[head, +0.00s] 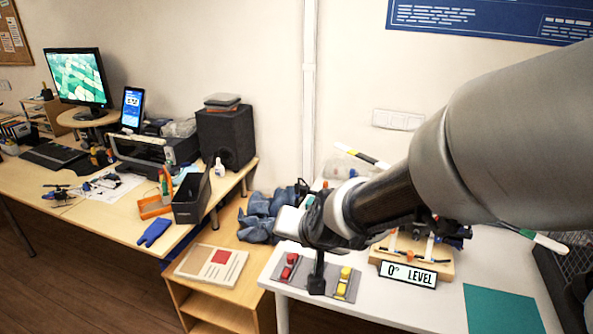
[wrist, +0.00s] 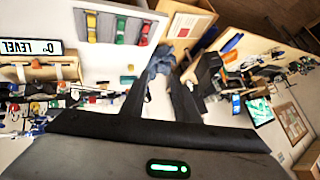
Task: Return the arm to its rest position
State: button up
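My arm reaches in from the right in the head view, over the white table (head: 390,308). My gripper (head: 317,284) points downward near the table's left part, in front of the grey mat with small coloured parts. In the wrist view the two dark fingers of my gripper (wrist: 158,90) stand apart, with only background between them. The gripper is open and holds nothing. A wooden stand (head: 440,268) with a "0° LEVEL" sign (head: 408,274) is right of the gripper, partly hidden behind my arm. The sign also shows in the wrist view (wrist: 30,47).
A red part (head: 289,266) and a yellow part (head: 343,282) lie on the grey mat; a green part (wrist: 120,30) shows in the wrist view. A teal mat (head: 503,310) lies at right. A wooden desk with monitor (head: 78,76) and black speaker (head: 226,137) stands left.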

jog(key=s+d+r+n+g+h+p, duration=0.2)
jog(key=s+d+r+p, duration=0.6)
jog(key=s+d+r, duration=0.6)
jog(key=s+r, duration=0.3)
jog(key=s, duration=0.1)
jog(key=shift+g+h, duration=0.3)
jog(key=shift+h, duration=0.1)
jog(key=shift+r, duration=0.1)
dwell(1.0)
